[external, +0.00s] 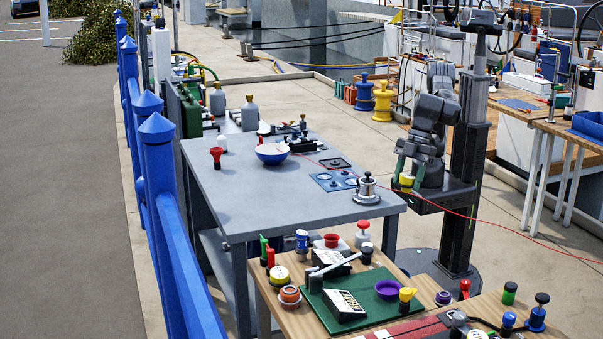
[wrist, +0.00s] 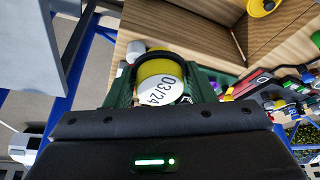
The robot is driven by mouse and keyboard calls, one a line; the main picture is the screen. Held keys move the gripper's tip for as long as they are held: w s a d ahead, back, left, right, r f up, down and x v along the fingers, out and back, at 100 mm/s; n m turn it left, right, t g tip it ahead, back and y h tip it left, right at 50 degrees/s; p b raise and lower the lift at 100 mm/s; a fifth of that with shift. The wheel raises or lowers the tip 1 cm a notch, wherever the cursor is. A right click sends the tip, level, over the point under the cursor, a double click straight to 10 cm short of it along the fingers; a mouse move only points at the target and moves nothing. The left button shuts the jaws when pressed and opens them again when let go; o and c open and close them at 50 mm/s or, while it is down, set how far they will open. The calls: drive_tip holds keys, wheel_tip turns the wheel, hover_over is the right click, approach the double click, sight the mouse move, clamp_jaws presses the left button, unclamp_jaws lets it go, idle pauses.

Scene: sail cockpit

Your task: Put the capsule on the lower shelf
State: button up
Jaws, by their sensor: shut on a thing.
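My gripper (external: 408,172) hangs beside the right end of the grey table, in front of my column. Its green fingers are shut on the capsule (external: 406,181), a small yellow piece. In the wrist view the capsule (wrist: 158,75) is yellow with a white label marked 03/24, between the fingers of my gripper (wrist: 163,88). It is held in the air, clear of the table. The grey table has a lower shelf (external: 213,250) under its top, seen at the left end. Most of this shelf is hidden by the table top and the wooden table.
A wooden table (external: 350,325) in front is crowded with small items. A thin red line crosses near my gripper. Blue posts (external: 160,190) stand left.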

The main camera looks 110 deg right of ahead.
drive_tip(key=n+b, duration=0.1)
hover_over(428, 291)
drive_tip(key=shift+y, duration=0.3)
wheel_tip(428, 291, down, 34)
drive_tip(key=shift+w+r, duration=0.1)
drive_tip(key=shift+f, duration=0.2)
drive_tip(key=o, duration=1)
drive_tip(key=shift+c, duration=0.2)
drive_tip(key=shift+r, duration=0.15)
drive_tip(key=shift+r, duration=0.2)
drive_tip(key=v, duration=1.1)
drive_tip(key=shift+r, duration=0.3)
